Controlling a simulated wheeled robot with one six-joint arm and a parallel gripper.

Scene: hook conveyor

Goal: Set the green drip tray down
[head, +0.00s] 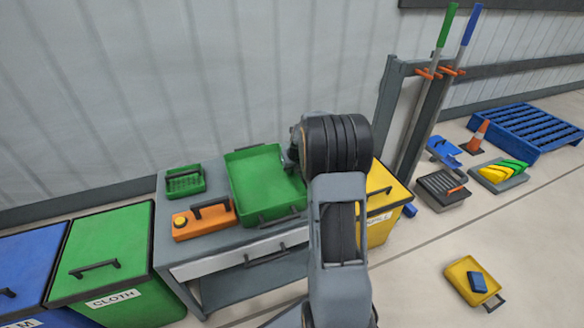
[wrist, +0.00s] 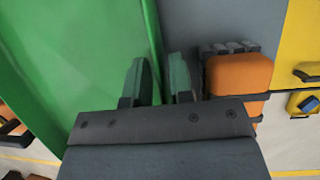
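The green drip tray (head: 262,180) is a large shallow tray with a dark handle at its front, at the middle of the grey workbench top (head: 212,243). Whether its base touches the bench is hard to tell. My gripper (head: 291,158) is at its right side, partly hidden by my arm. In the wrist view, the fingers (wrist: 160,80) are close together on either side of the tray's wall and look shut on it. The tray's floor (wrist: 75,50) shows left of the fingers, with grey surface on the right.
An orange case (head: 204,218) and a small green basket (head: 185,181) stand left of the tray. An orange block (wrist: 238,76) is close to the right finger. Green (head: 100,260) and yellow (head: 384,205) bins flank the bench.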

